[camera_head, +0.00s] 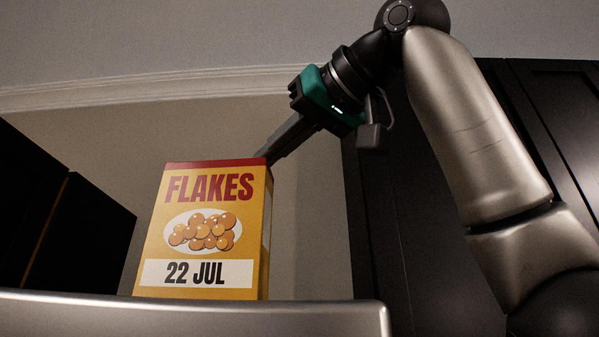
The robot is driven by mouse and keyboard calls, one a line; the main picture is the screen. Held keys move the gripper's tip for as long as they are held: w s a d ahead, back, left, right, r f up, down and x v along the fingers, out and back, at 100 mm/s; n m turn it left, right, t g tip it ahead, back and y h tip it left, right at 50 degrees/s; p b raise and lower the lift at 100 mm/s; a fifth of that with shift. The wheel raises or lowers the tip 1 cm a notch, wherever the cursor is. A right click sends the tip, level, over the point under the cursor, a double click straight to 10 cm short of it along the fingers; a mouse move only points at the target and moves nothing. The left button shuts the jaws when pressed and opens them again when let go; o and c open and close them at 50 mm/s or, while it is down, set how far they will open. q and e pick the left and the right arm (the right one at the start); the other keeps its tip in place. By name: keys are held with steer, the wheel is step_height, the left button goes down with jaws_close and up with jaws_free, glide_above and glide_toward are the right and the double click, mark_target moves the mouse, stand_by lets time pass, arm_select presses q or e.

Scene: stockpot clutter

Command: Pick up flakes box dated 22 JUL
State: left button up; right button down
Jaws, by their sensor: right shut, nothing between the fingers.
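The flakes box (205,225) is yellow with a red top edge, red "FLAKES" lettering, a picture of round orange pieces and a white label reading "22 JUL". It stands upright behind the raised metal edge in front of it, which hides its base. My right gripper (266,155) reaches down from the upper right, its fingertips at the box's top right corner. The fingertips are partly hidden behind the box, and I cannot tell whether they touch it. The gripper is shut with nothing held. My left gripper is not in view.
A metallic edge (190,315) runs across the bottom front, ending near the centre right. Dark cabinets stand at the left (60,215) and at the right (375,230). A plain wall with a moulding (150,88) is behind. Space left of the box looks clear.

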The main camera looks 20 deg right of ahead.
steer(key=shift+s+d+f+b, duration=0.15)
steer(key=shift+f+b, duration=0.2)
steer(key=shift+f, duration=0.45)
